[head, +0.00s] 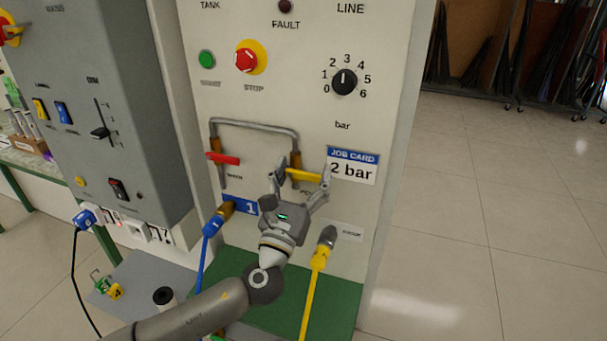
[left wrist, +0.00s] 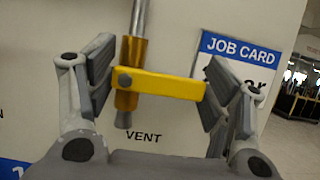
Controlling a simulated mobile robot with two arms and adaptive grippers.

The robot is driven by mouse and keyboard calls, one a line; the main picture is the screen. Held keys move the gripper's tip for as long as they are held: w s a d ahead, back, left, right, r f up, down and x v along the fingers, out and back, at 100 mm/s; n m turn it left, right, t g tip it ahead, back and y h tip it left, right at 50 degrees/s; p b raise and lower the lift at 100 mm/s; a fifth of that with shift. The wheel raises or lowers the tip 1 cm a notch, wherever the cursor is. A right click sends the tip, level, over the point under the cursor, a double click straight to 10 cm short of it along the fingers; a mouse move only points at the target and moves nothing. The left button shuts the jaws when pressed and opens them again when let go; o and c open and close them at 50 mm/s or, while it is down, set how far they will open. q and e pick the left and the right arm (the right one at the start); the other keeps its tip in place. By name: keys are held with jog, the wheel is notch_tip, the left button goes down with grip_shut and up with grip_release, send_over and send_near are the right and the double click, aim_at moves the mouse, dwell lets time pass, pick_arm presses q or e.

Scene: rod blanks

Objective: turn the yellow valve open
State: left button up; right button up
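The yellow valve handle (head: 305,175) sits on the right leg of a grey pipe on the panel, above the word VENT. In the left wrist view the yellow handle (left wrist: 165,85) lies level, crosswise to the upright pipe, its pivot at the left end on a brass body (left wrist: 131,55). My left gripper (head: 301,179) is at the handle with its fingers spread. In the left wrist view the gripper (left wrist: 158,82) has one finger near each end of the handle; I cannot tell whether either touches. My right gripper is out of view.
A red valve handle (head: 222,158) is on the pipe's left leg. A blue hose (head: 207,240) and a yellow hose (head: 316,270) plug in below. Above are the red stop button (head: 246,60) and a dial (head: 344,81). A job card (head: 352,165) reads 2 bar.

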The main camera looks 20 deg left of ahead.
pick_arm(q)
jog(key=c, duration=0.5)
